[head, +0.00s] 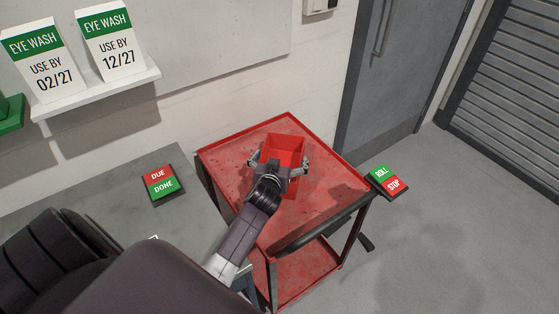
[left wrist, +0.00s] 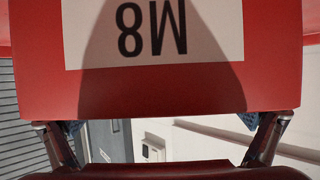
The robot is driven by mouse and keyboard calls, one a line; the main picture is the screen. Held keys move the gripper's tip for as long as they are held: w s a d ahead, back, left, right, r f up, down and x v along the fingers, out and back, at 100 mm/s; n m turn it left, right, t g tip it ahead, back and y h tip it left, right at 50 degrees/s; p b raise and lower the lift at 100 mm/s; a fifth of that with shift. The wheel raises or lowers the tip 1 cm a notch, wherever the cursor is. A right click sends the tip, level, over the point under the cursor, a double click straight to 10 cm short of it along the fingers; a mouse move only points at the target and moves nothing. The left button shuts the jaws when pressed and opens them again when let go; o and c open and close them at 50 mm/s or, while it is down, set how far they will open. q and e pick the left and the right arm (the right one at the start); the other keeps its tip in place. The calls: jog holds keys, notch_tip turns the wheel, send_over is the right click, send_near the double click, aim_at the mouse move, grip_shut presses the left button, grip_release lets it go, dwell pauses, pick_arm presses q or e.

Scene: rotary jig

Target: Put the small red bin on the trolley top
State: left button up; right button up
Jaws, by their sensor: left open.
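The small red bin (head: 286,146) stands on the red trolley top (head: 325,206), towards its back middle, with its open side up. My left gripper (head: 279,163) is at the bin's near side, open, with one finger off to each side of the bin. In the left wrist view the bin's red face (left wrist: 160,92) with a white "M8" label fills the upper part, and my left fingers (left wrist: 163,130) show spread below it. Whether a finger touches the bin, I cannot tell. The bin's lower near side is partly hidden behind the gripper. My right gripper is not in view.
A grey bench with a DUE/DONE sign (head: 161,184) is left of the trolley. A ROLL/STOP sign (head: 388,181) is at the trolley's right corner. A wall shelf (head: 100,94) holds two EYE WASH boxes. The trolley top is bare around the bin; floor is clear at right.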

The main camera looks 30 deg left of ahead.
pick_arm(q)
jog(key=v, duration=1.2)
jog(key=shift+b, duration=0.4)
jog(key=shift+a, duration=0.1)
